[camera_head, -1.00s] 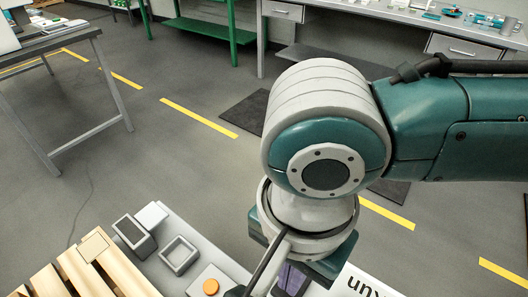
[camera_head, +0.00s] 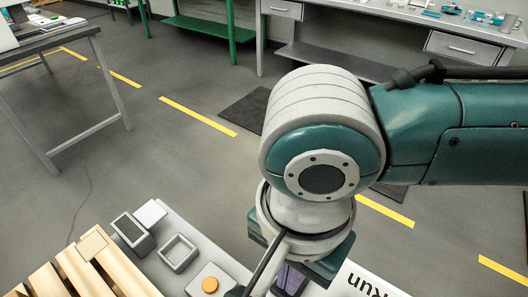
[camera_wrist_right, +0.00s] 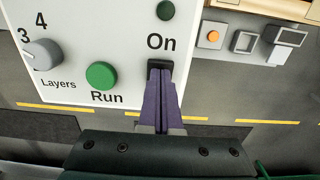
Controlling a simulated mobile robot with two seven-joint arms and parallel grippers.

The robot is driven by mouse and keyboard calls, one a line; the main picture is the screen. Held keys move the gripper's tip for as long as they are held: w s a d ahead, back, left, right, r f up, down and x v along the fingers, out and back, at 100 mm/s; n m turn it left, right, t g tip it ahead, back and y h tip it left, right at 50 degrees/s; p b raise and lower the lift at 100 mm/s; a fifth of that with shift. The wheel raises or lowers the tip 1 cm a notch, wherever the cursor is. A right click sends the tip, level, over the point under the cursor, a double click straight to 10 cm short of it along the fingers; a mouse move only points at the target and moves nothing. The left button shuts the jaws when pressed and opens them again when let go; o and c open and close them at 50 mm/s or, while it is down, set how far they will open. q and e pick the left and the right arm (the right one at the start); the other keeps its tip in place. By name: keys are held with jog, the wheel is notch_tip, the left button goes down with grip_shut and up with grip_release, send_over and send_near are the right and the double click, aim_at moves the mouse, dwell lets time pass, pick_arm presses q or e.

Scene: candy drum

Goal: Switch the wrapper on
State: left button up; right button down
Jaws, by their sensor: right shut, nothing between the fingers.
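The wrapper's white control panel (camera_wrist_right: 75,85) fills the upper left of the right wrist view, and part of it shows at the bottom of the head view (camera_head: 372,284). Under the "On" label is a dark switch (camera_wrist_right: 151,66), mostly hidden behind my fingertips. My right gripper (camera_wrist_right: 159,74) is shut and empty, its purple fingers over that switch; I cannot tell whether they touch it. A dark round lamp (camera_wrist_right: 166,10) sits above the label. My left gripper is in neither view.
The panel also has a green Run button (camera_wrist_right: 101,75) and a grey Layers knob (camera_wrist_right: 42,53). Beside it are an orange button (camera_head: 210,285), open grey square holders (camera_head: 178,254) and a wooden slatted surface (camera_head: 85,270). A grey table (camera_head: 60,40) stands at far left.

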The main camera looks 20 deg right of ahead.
jog(key=shift+f, duration=0.5)
notch_tip(320, 180, up, 4)
jog(key=p, duration=0.4)
jog(key=shift+f, duration=0.15)
notch_tip(320, 180, up, 4)
jog(key=p, duration=0.5)
jog(key=shift+f, duration=0.35)
